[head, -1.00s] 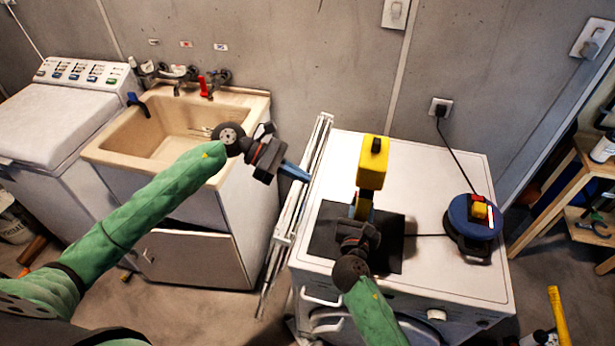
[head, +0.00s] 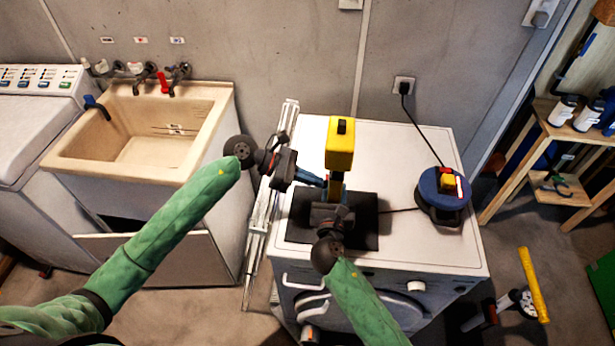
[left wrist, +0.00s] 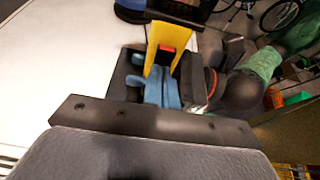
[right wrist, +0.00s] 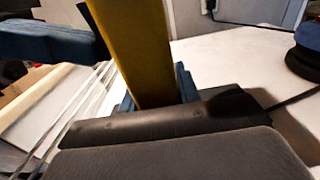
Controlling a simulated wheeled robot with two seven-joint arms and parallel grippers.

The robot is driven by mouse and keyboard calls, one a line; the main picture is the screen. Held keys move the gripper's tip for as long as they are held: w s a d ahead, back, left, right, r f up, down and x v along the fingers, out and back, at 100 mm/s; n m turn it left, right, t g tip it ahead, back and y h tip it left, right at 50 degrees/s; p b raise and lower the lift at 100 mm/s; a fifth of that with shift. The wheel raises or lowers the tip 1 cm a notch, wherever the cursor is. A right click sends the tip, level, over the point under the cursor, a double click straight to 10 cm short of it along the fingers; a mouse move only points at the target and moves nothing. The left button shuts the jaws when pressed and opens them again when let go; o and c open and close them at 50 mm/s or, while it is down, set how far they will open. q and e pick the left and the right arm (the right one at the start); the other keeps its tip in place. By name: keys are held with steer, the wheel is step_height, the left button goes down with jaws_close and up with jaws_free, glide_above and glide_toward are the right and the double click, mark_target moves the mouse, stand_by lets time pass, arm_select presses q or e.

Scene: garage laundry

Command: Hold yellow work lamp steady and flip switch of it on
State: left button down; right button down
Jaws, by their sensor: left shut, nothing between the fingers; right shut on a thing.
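The yellow work lamp (head: 340,140) stands on the white front-loading machine, over a dark mat (head: 365,235). My right gripper (head: 335,190) is shut around its yellow post, which fills the space between the blue fingers in the right wrist view (right wrist: 140,50). My left gripper (head: 322,182) is shut and empty, its blue fingertips close to the left of the post. In the left wrist view, a red switch (left wrist: 167,48) shows on the yellow post just past my closed left fingers (left wrist: 163,85). I cannot tell whether they touch.
A blue cable reel (head: 442,195) sits on the machine's right side, with a cord to the wall socket (head: 403,86). A folded metal rack (head: 262,225) stands between the machine and the sink (head: 150,140). The machine's back right top is clear.

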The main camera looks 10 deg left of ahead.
arm_select(q)
steer(key=shift+d+f+h, duration=0.15)
steer(key=shift+h, duration=0.15)
steer(key=shift+r, duration=0.85)
steer(key=v, duration=1.4)
steer(key=shift+r, duration=0.25)
steer(key=shift+d, duration=0.1)
